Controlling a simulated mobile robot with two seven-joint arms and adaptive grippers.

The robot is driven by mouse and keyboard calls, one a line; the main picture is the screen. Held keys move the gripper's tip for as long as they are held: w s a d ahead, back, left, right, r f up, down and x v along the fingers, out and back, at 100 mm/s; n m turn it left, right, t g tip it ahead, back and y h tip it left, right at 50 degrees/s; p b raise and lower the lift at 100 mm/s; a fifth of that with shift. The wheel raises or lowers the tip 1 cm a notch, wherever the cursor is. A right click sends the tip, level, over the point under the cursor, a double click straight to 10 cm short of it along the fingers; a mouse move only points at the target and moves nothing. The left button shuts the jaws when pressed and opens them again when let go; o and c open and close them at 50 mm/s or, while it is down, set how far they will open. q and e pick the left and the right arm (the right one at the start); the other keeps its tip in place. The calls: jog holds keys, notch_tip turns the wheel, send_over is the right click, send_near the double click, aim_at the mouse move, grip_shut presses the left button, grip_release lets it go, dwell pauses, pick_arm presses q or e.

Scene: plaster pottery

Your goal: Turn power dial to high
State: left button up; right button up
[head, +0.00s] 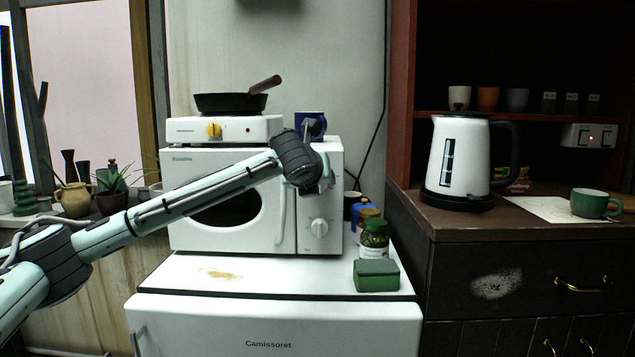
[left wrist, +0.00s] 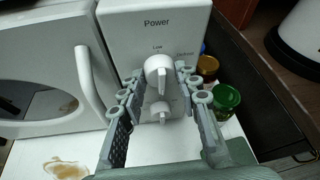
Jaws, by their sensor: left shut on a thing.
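The white microwave (head: 245,165) stands on a white fridge top, with its control panel on the right side. In the left wrist view the white power dial (left wrist: 157,66) sits under the word "Power", with "Low" above it and a "Defrost" label to its right. My left gripper (left wrist: 161,79) has its fingers on either side of this dial, shut on it. In the head view my left gripper (head: 325,175) is at the upper panel and hides the power dial. A second dial (head: 319,227) is below, also seen in the left wrist view (left wrist: 159,110). My right gripper is out of view.
A hot plate (head: 190,129) with a black pan (head: 228,103) and a blue mug (head: 316,123) stand on the microwave. A jar (head: 374,240) and a green box (head: 377,282) are to its right front. A kettle (head: 460,158) stands on the counter at right.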

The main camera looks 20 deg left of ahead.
pick_arm(q)
jog(key=o, duration=1.2)
jog(key=shift+f, duration=0.15)
jog(key=shift+c, duration=0.2)
jog(key=v, duration=1.2)
